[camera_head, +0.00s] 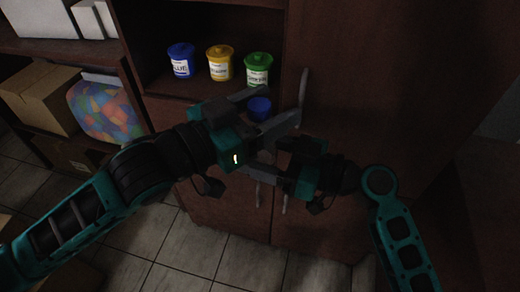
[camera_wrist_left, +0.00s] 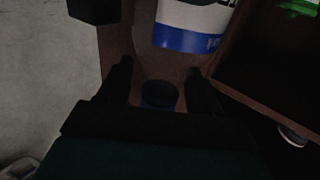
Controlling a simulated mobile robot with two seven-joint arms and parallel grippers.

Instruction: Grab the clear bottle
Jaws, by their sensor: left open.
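No plainly clear bottle can be made out. A small blue round piece (camera_head: 260,108), like a cap or cup, shows between the fingers of my left gripper (camera_head: 268,112). In the left wrist view a dark blue round top (camera_wrist_left: 159,94) lies between the spread fingers of the left gripper (camera_wrist_left: 160,86), and its body is hidden. My left gripper is open in front of the cabinet's open shelf. My right gripper (camera_head: 283,160) is just below and right of it, dark and partly overlapped, so its jaw opening is unclear.
Blue (camera_head: 181,60), yellow (camera_head: 220,62) and green (camera_head: 258,69) labelled jars stand on the cabinet shelf. A white and blue labelled container (camera_wrist_left: 190,24) shows in the wrist view. A door handle (camera_head: 303,88) is close to the grippers. Left shelves hold a cardboard box (camera_head: 40,95).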

